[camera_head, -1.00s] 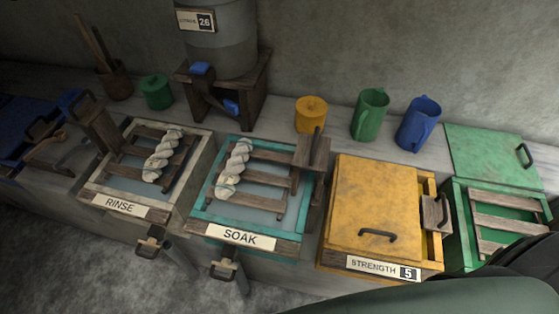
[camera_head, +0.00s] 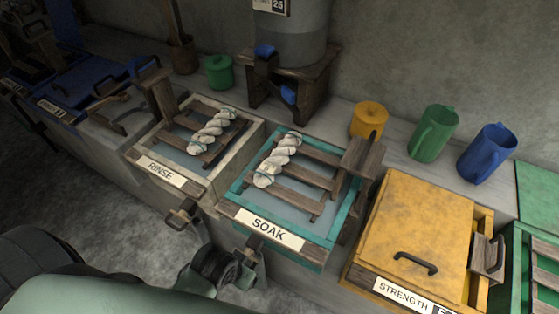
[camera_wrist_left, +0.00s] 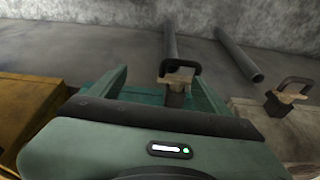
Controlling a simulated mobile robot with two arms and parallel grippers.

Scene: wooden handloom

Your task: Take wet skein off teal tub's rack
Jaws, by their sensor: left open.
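The teal tub (camera_head: 233,187), labelled SOAK, holds a slatted wooden rack (camera_head: 310,176). A cream twisted skein (camera_head: 277,160) with teal ties lies across the rack's slats at the left. In the left wrist view, my left gripper (camera_wrist_left: 157,75) has its two green fingers apart with nothing held between them. The teal tub's edge (camera_wrist_left: 147,90) and a dark front handle (camera_wrist_left: 181,69) show beyond it. In the head view, a dark joint of mine is low in front of the tub, apart from the skein; the fingers are unclear there. My right gripper is not in view.
The RINSE tub (camera_head: 136,152), with another skein (camera_head: 213,130) on its rack, stands left. The yellow lidded box (camera_head: 418,235) stands right. A stool with a grey tank (camera_head: 303,40) stands behind.

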